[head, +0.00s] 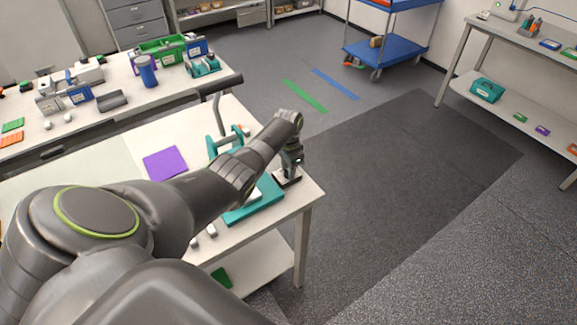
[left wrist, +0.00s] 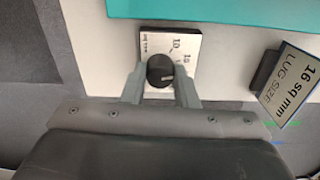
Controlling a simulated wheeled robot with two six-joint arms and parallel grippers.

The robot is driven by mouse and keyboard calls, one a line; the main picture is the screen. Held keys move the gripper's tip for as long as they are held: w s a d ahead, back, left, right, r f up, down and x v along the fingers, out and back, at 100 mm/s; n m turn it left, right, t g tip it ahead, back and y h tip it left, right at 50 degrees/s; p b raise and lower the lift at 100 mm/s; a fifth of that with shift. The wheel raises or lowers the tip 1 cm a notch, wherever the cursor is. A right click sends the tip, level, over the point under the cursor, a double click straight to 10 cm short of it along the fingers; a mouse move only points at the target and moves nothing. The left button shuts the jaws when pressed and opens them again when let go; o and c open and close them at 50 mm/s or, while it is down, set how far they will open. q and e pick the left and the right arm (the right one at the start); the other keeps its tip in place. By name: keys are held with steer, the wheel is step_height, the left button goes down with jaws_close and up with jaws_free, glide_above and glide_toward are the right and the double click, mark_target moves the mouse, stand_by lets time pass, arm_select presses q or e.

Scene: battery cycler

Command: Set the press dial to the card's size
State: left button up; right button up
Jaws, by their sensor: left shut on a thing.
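The press dial's black round knob (left wrist: 161,70) sits on a white plate (left wrist: 150,42) with printed marks, among them "10" and what looks like "16". A light line on the knob points roughly right in the left wrist view. My left gripper (left wrist: 161,88) is shut on the knob, one finger on each side. In the head view my left gripper (head: 290,165) is over the table's right corner. The card (left wrist: 290,88) reads "16 sq mm LUG SIZE" and stands right of the dial. The teal press (head: 214,146) is partly hidden by my arm. My right gripper is out of view.
A purple mat (head: 165,162) lies on the same table (head: 130,150), left of the press. Small light pieces (head: 211,230) lie near its front edge. A bench (head: 120,95) with bins stands behind. Open floor (head: 400,190) lies to the right.

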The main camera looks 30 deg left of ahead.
arm_select(q)
steer(key=shift+n, duration=0.6)
steer(key=o, duration=1)
step_height(320, 180, up, 18)
steer(key=shift+f+b, duration=0.25)
steer(key=shift+b, duration=0.65)
steer(key=shift+f, duration=0.1)
